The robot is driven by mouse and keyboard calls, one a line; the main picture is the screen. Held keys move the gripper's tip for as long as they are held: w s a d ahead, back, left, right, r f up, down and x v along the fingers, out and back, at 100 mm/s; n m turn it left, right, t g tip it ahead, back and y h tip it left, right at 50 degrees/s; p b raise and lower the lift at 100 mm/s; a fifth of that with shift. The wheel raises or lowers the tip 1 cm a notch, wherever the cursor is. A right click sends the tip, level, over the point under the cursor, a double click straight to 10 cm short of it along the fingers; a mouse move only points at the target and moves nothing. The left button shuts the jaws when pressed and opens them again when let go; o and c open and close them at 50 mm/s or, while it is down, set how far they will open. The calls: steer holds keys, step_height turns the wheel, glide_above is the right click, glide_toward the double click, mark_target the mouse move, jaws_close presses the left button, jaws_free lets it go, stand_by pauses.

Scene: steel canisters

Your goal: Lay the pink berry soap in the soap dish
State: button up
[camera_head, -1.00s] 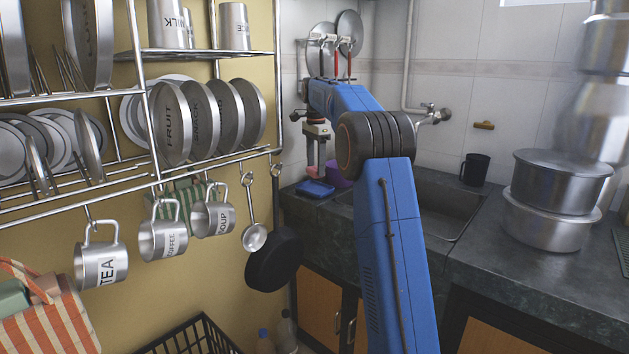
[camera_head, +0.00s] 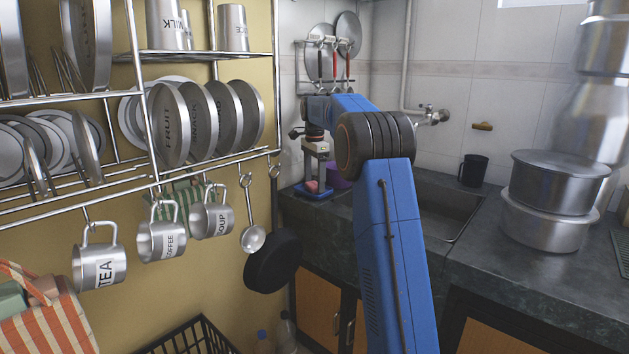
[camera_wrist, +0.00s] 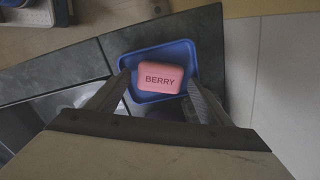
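The pink soap (camera_wrist: 160,78), printed BERRY, lies flat inside the blue soap dish (camera_wrist: 154,52) in the wrist view. In the head view the soap (camera_head: 312,187) is a small pink patch, low between my fingers, over the blue dish (camera_head: 301,194). My gripper (camera_wrist: 160,78) points down over the dish with one finger on each side of the soap. Narrow strips of blue dish show between the fingers and the soap, so it is open and apart from it. My gripper (camera_head: 315,176) is partly blurred by distance in the head view.
A purple container (camera_head: 338,178) stands right beside the dish. The sink (camera_head: 450,212) lies to its right, with a black mug (camera_head: 474,170) behind. The rack (camera_head: 230,160) with hanging cups is at left. Stacked pots (camera_head: 556,200) stand at right.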

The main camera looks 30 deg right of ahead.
mark_target(315, 184)
step_height(315, 184, up, 12)
steer(key=shift+r, duration=0.15)
stand_by(0.7)
steer(key=shift+s, duration=0.1)
stand_by(0.4)
